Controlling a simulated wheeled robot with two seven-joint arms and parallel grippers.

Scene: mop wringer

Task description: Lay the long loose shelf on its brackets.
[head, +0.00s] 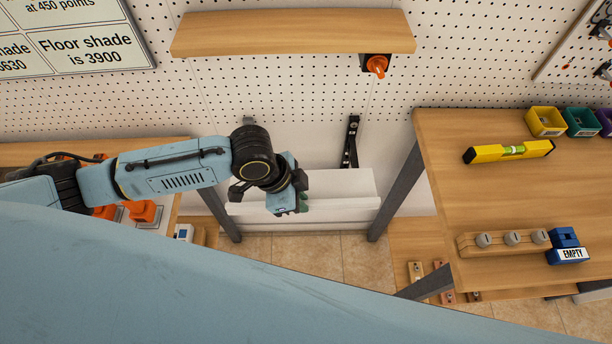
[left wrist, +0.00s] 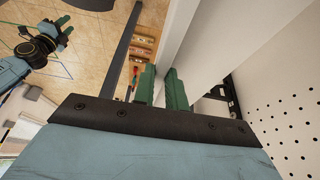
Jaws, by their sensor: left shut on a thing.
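The long loose shelf is a white board (head: 345,207), low in the gap between the two tables, in front of the pegboard wall. My left gripper (head: 303,201) is at its front left and hides part of it. In the left wrist view its green fingers (left wrist: 163,88) are shut on the white board (left wrist: 207,35). A black bracket (head: 351,140) stands out from the wall behind the board, and dark bracket parts show in the left wrist view (left wrist: 229,95). I cannot tell whether the board touches it. My right gripper (left wrist: 65,30) shows small, away from the board.
A wooden shelf (head: 290,33) is fixed higher on the wall, with an orange-handled thing (head: 376,65) below its right end. The right table (head: 520,200) holds a yellow level (head: 508,151) and small bins. Table legs (head: 398,190) flank the gap.

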